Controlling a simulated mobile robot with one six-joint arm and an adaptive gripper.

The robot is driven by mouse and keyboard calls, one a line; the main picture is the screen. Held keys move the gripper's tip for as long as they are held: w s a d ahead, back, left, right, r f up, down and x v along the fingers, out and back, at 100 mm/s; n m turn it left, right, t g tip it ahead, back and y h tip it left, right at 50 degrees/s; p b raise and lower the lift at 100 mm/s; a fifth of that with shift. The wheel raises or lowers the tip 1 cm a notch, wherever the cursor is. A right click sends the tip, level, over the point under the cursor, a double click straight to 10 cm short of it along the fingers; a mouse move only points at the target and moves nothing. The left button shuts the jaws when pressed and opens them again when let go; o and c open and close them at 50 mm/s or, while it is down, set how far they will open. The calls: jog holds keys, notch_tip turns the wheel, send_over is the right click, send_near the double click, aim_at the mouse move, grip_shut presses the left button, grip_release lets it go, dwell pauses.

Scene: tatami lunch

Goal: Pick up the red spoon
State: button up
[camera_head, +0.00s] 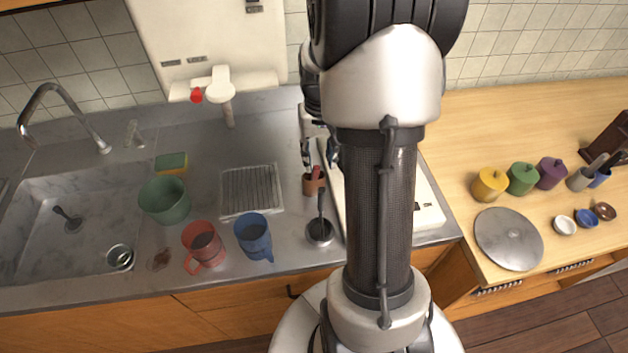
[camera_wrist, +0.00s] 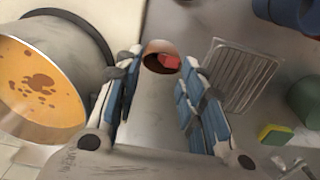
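The red spoon (camera_head: 316,173) stands in a small brown cup (camera_head: 313,187) on the steel counter, partly hidden by my arm. In the wrist view the spoon shows as a red end (camera_wrist: 169,62) inside the round brown cup (camera_wrist: 151,47). My gripper (camera_wrist: 159,72) is open and empty. Its two blue-padded fingers point at the cup, with the cup's opening framed between the fingertips. In the head view my gripper (camera_head: 321,152) is just above the cup, mostly hidden by my arm.
A pot of orange soup (camera_wrist: 40,82) stands close beside my gripper. A drying rack (camera_head: 251,190), blue mug (camera_head: 253,236), red mug (camera_head: 203,246), green pot (camera_head: 164,200) and sponge (camera_head: 171,163) lie left of the cup.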

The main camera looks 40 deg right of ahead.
aim_at(315, 173)
jog(key=f+b, duration=0.1)
jog(key=f, duration=0.3)
jog(key=f+b, duration=0.1)
jog(key=f, duration=0.1)
jog(key=shift+w+a+f+b, duration=0.3)
jog(key=shift+w, duration=0.05)
jog(key=shift+r, duration=0.1)
jog(key=shift+c, duration=0.6)
grip_shut()
